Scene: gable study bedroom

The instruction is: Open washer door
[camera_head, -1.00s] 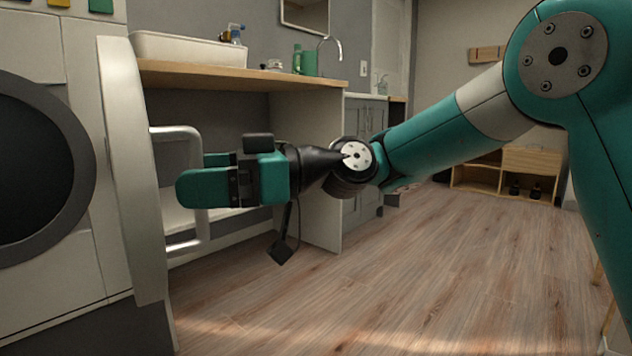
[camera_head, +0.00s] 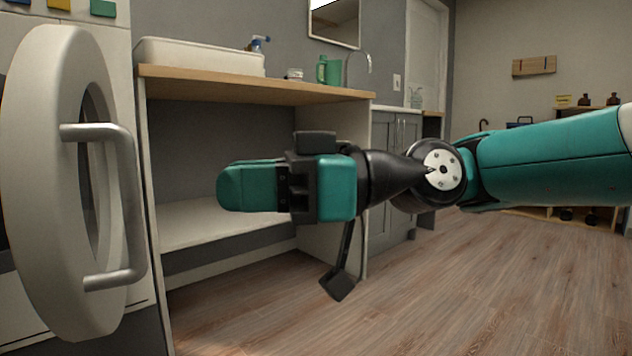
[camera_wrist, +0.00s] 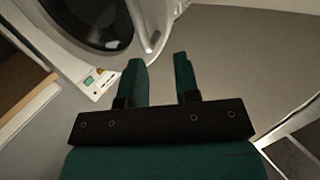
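The washer door (camera_head: 48,200) stands out from the washer front at the far left of the head view, partly swung open. It is a thick pale ring with a grey bar handle (camera_head: 133,205) on its right side. My gripper (camera_head: 222,187) points left and is to the right of the handle, with a visible gap between them. In the wrist view the two fingers of my gripper (camera_wrist: 160,65) are apart with nothing between them. Most of the washer opening is hidden.
A wooden counter (camera_head: 240,88) with a white basin (camera_head: 200,55) stands right of the washer, over an open shelf space. Grey cabinets (camera_head: 393,150) follow. The wooden floor (camera_head: 470,280) to the right is clear.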

